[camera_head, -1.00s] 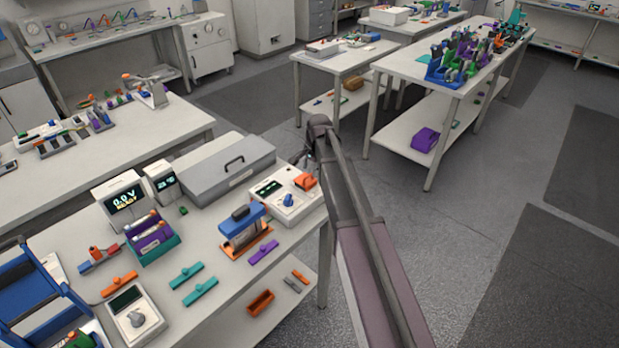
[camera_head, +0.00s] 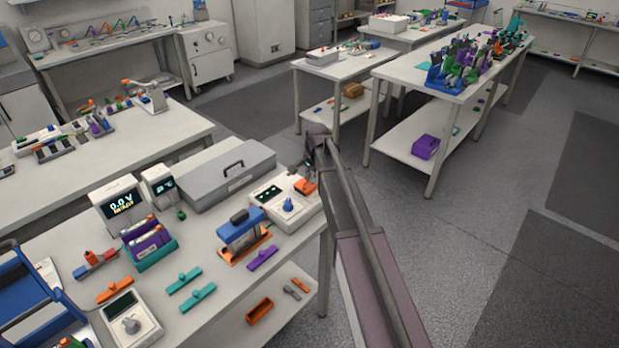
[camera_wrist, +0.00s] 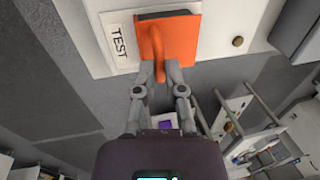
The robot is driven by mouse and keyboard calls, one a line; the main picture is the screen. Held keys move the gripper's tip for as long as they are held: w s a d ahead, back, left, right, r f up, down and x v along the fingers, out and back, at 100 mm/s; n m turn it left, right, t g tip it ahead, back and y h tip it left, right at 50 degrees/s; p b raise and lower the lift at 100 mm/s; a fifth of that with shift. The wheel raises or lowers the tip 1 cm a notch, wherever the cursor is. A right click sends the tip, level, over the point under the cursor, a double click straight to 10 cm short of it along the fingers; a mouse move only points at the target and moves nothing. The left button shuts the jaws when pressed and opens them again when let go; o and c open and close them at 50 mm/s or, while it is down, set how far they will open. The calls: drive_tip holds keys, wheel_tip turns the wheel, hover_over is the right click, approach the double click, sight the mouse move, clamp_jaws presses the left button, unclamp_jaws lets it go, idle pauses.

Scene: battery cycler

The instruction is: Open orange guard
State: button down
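The orange guard (camera_head: 306,187) sits on the right end of a white tester box (camera_head: 285,205) on the near bench. In the wrist view the orange guard (camera_wrist: 181,38) lies flat against the white panel beside a "TEST" label, and its curved handle (camera_wrist: 160,67) points toward my gripper. My gripper (camera_wrist: 160,75) is open, with one fingertip on each side of the handle's end. I cannot tell whether the fingertips touch it. In the head view my gripper (camera_head: 311,168) is small and dark, just above the guard.
A blue knob (camera_head: 288,204) sits on the tester's face. A grey case (camera_head: 225,172) with a handle lies behind it. A blue-and-orange fixture (camera_head: 241,235) stands to its left. The floor to the right of the bench is clear.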

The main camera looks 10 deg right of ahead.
sight(301, 181)
drive_tip(key=shift+w+r, duration=0.1)
drive_tip(key=shift+w, duration=0.05)
drive_tip(key=shift+w+a+r+g+h+p, duration=0.3)
drive_tip(key=shift+g+h+p, duration=0.1)
drive_tip(key=shift+g+p, duration=0.2)
drive_tip(key=shift+w+a+r+g+h, duration=0.35)
drive_tip(key=shift+w+g+h, duration=0.25)
drive_tip(key=shift+g, duration=0.2)
drive_tip(key=g+h, duration=0.1)
drive_tip(key=w+a+g+h, duration=0.1)
drive_tip(key=shift+w+r+g, duration=0.1)
drive_tip(key=shift+r+g, duration=0.15)
drive_tip(key=shift+g, duration=0.15)
drive_tip(key=shift+w+a+r+g+b, duration=0.1)
drive_tip(key=shift+g+b, duration=0.2)
